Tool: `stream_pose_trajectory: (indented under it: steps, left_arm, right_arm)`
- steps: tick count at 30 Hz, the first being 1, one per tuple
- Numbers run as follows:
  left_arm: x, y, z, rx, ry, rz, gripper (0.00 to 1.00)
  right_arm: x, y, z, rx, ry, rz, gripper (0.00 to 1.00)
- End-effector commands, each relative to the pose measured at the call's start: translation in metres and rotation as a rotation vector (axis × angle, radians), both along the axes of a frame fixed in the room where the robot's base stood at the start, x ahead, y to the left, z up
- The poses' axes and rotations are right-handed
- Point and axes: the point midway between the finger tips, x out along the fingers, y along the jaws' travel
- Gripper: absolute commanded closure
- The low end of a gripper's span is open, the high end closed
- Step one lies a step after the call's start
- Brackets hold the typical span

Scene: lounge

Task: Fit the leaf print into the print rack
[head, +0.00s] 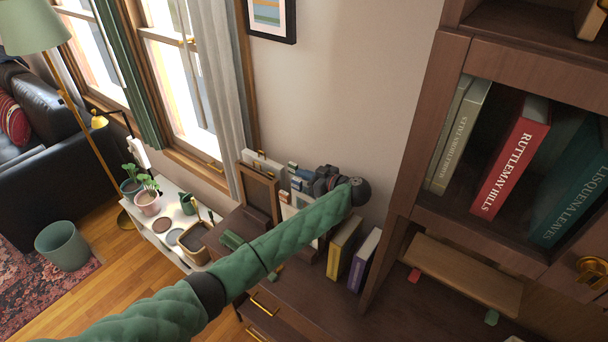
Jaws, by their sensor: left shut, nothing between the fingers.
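My left arm reaches across the picture to the dresser top, and my left gripper (326,182) is by the wall, shut and empty. It is small and dark here. A wooden frame (260,194) stands upright on the dresser, left of the gripper. Pale upright panels and small coloured items stand between this frame and the gripper, partly hidden by my green arm. I cannot tell which of these is the leaf print or the print rack. My right gripper is out of view.
A yellow book (342,248) and a purple book (365,259) stand on the dresser (318,300), right of my forearm. A tall bookcase (430,130) with books rises at the right. A low white bench (165,205) with potted plants stands under the window.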

Motion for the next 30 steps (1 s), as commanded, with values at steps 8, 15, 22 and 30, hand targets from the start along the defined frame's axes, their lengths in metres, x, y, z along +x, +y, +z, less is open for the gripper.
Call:
stream_pose_trajectory:
  steps: [8,15,22,30]
  left_arm:
    - [0.000,0.000,0.007,-0.001,-0.001,0.000,1.00]
    - [0.000,-0.001,0.015,-0.001,0.000,-0.001,1.00]
    - [0.000,0.000,0.022,-0.001,-0.001,0.000,1.00]
    - [0.000,-0.001,0.031,0.000,0.000,-0.001,1.00]
  right_arm:
    - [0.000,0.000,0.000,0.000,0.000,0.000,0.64]
    - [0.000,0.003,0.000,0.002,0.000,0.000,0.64]
    - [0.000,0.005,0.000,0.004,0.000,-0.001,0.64]
    - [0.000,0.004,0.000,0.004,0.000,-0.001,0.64]
